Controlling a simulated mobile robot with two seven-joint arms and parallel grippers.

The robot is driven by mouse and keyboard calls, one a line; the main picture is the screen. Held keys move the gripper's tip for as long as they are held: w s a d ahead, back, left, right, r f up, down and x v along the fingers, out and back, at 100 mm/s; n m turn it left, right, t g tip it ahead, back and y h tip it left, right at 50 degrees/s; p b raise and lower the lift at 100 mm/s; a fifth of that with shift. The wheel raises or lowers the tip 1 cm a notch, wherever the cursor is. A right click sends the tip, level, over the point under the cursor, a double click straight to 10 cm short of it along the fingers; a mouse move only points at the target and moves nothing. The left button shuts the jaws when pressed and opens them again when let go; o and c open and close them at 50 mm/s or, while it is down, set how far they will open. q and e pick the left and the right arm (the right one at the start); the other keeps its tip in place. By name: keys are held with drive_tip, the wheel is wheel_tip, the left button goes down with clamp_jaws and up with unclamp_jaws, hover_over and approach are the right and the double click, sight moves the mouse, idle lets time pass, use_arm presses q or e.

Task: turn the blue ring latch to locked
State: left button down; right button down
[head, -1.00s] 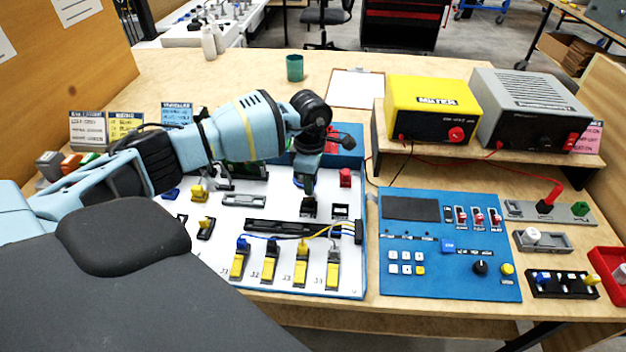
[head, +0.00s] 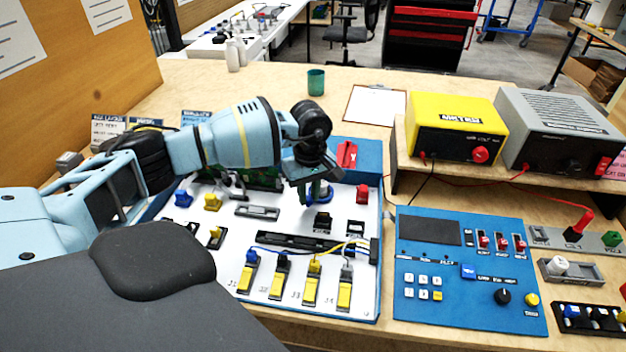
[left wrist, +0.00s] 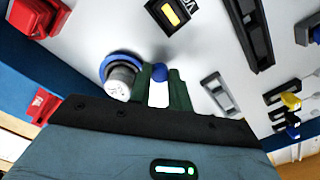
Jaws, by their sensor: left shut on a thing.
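The blue ring latch (left wrist: 112,58) is a blue ring around a grey-white cylinder (left wrist: 120,82), with a small blue ball knob (left wrist: 159,72) to its right in the left wrist view. My left gripper (left wrist: 162,75) has its dark green fingers either side of this knob and is shut on it. In the head view my left gripper (head: 317,190) points down onto the white panel, with a little of the blue ring (head: 327,198) showing beside the fingers. Most of the latch is hidden there. My right gripper is not in view.
The white panel (head: 196,270) carries a black block (head: 323,221), a red part (head: 362,194) and several yellow levers near the latch. A blue control panel (head: 420,308) lies to the right. Yellow (head: 457,125) and grey (head: 560,130) boxes stand behind it on a shelf.

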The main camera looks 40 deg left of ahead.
use_arm(q)
drive_tip(key=shift+a+m, duration=0.25)
drive_tip(key=shift+m, duration=0.15)
drive_tip(key=c, duration=1.3)
unclamp_jaws()
drive_tip(key=shift+r, duration=3.95)
